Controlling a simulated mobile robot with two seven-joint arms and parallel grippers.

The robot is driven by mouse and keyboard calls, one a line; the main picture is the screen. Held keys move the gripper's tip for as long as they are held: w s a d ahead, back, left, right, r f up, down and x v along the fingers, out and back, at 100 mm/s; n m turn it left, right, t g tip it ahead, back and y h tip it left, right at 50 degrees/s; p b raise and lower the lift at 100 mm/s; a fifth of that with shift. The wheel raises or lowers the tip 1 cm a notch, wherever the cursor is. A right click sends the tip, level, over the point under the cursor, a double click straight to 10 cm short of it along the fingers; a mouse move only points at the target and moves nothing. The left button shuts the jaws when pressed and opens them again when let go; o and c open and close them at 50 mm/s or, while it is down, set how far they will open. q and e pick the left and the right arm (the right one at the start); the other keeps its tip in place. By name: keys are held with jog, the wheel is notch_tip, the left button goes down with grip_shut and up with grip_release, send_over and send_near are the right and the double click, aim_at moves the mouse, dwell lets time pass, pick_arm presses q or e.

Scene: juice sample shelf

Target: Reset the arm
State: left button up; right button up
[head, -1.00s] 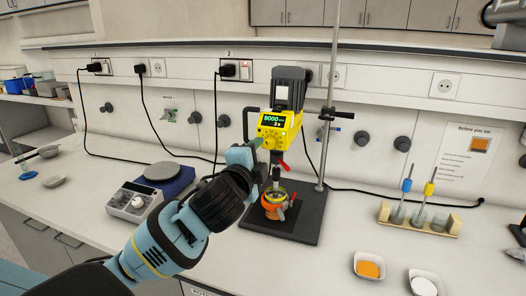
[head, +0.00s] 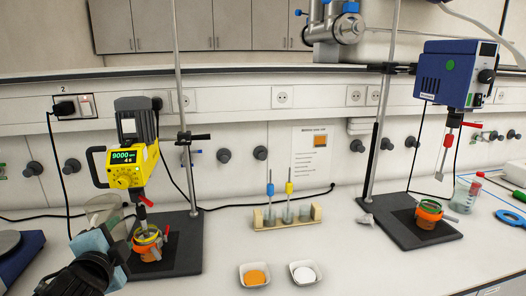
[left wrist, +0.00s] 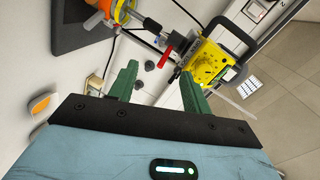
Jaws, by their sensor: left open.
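My left gripper (left wrist: 158,92) is open in the left wrist view, its two green fingers apart with nothing between them. In the head view my left arm stands at the lower left, in front of the yellow mixer (head: 131,166); its fingers are hard to make out there. The mixer's display reads 9000. Its shaft reaches down to a jar with an orange holder (head: 150,250) on a black base. The mixer also shows in the left wrist view (left wrist: 208,65), beyond the fingers. My right gripper is not in view.
A blue stirrer (head: 455,75) hangs on a stand at the right, above a second orange-ringed jar (head: 428,215). A wooden rack (head: 285,218) holds glass vessels. Dishes of orange powder (head: 254,276) and white powder (head: 303,273) lie in front.

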pick_arm(q)
jog(key=s+d+f+n+g+h, duration=0.1)
jog(key=s+d+f+n+g, duration=0.2)
jog(key=s+f, duration=0.6)
jog(key=s+d+f+n+g+h, duration=0.15)
jog(key=s+f+g, duration=0.35)
jog(key=f, duration=0.8)
jog(key=s+d+f+n+g, duration=0.1)
jog(key=s+f+n+g, duration=0.15)
jog(key=s, duration=0.35)
jog(key=s+d+f+n+g+h, duration=0.1)
jog(key=s+d+f, duration=0.1)
jog(key=s+f, duration=0.35)
jog(key=s+d+f+n+g, duration=0.1)
jog(key=s+n+g, duration=0.1)
jog(key=s, duration=0.6)
jog(key=w+d+f+t+h, duration=0.2)
jog(key=w+f+t, duration=0.4)
jog(key=f+t, duration=0.2)
jog(key=shift+w+d+f, duration=0.35)
jog(key=shift+d+f, duration=0.05)
jog(key=shift+f, duration=0.5)
